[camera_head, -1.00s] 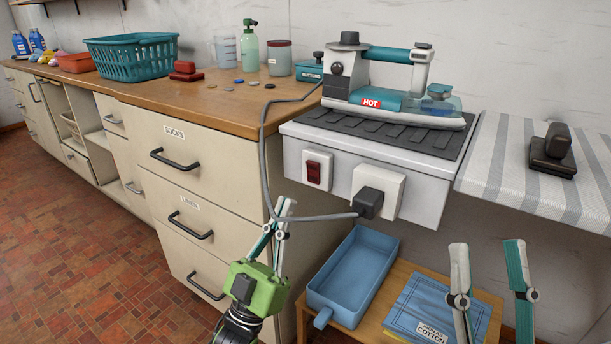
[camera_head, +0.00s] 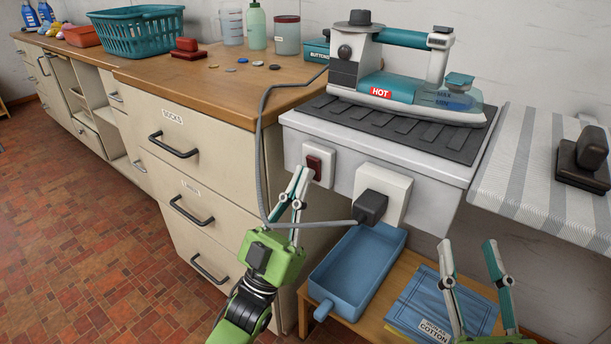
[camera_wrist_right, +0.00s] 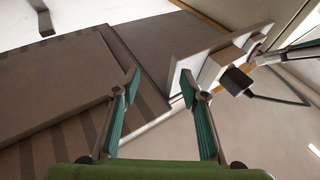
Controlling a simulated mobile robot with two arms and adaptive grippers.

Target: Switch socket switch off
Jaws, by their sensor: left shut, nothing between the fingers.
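The socket switch (camera_head: 314,165) is a dark red rocker on a white plate, on the front of the grey shelf box under the iron. My left gripper (camera_head: 303,172) is shut and empty, its fingertips right at the lower left of the rocker. I cannot tell whether they touch it. Beside the switch, a black plug (camera_head: 370,207) sits in a white socket (camera_head: 396,190), with a grey cord leading from it. My right gripper (camera_head: 467,246) is open and empty, low at the right in front of the small table. Its spread fingers also show in the right wrist view (camera_wrist_right: 160,84).
The iron (camera_head: 420,100), labelled HOT, rests on the dark ribbed mat above the switch. The grey cord (camera_head: 262,150) loops close to my left gripper. A striped ironing board (camera_head: 520,170) is at the right.

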